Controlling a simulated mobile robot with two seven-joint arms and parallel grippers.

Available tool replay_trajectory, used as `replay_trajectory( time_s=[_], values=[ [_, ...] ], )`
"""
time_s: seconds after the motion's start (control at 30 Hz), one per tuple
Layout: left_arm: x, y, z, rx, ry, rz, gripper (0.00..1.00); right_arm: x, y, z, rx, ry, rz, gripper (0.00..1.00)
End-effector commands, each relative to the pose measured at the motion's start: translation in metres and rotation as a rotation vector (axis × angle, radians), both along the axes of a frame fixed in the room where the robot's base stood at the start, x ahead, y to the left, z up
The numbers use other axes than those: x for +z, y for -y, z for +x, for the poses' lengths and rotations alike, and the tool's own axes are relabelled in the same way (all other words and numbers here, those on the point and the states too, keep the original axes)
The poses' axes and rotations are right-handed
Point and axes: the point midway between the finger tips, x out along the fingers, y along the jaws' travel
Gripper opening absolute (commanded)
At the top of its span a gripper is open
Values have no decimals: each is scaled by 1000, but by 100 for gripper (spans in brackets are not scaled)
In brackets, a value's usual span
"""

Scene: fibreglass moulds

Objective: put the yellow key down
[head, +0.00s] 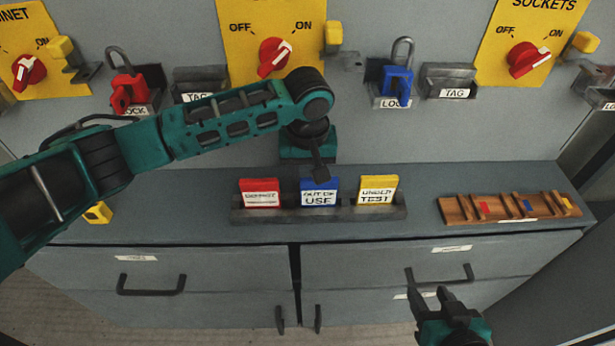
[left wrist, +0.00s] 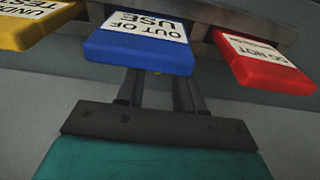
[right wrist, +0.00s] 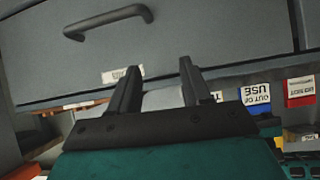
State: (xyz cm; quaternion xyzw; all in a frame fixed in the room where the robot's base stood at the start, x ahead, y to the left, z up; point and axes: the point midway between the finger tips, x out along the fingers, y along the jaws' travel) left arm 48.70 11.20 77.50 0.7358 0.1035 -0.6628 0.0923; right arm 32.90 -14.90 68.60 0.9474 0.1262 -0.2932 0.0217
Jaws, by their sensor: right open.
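I cannot make out the yellow key for sure. A tiny yellow patch (left wrist: 157,73) shows between my left fingers, by the lower edge of the blue OUT OF USE tag (left wrist: 140,42); I cannot tell what it is. My left gripper (head: 320,172) is low over the blue tag (head: 319,191) in the head view. Its fingers stand apart in the left wrist view, but the tips are hidden behind that tag. A small yellow object (head: 97,212) lies on the counter beside my left arm. My right gripper (head: 432,296) is open and empty in front of the drawers.
The tag holder (head: 390,213) also carries a red tag (head: 259,193) and a yellow tag (head: 378,189). A wooden rack (head: 455,210) with colour marks lies at the counter's right. A red padlock (head: 128,91) and a blue padlock (head: 397,86) sit at the wall. The counter's left-middle is clear.

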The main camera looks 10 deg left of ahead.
Motion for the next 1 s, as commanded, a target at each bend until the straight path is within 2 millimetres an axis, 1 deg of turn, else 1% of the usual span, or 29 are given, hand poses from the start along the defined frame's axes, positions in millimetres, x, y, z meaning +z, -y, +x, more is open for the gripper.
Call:
replay_trajectory(
  time_s=[0.03, 0.17, 0.3, 0.4, 0.5, 0.6, 1.0],
  values=[
    [17, 1, 0, 0, 3, -3, 37, 8, 0, 0, 0, 3, -1, 48],
    [47, 2, -3, -2, 4, -3, 37, 17, 2, 2, -3, 18, -2, 48],
    [75, 3, -6, -1, 3, -2, 37, 15, 7, 0, -10, 9, -12, 48],
    [90, 3, -8, 0, 2, -3, 37, 13, 10, -3, -17, 5, -18, 48],
    [100, 4, -9, -1, 2, -2, 37, 12, 12, -5, -20, 4, -20, 48],
    [105, 4, -10, 0, 2, -2, 37, 10, 13, -7, -19, -4, -22, 48],
    [105, 4, -10, 0, 1, -2, 37, 10, 12, -6, -18, -3, -23, 48]
  ],
)
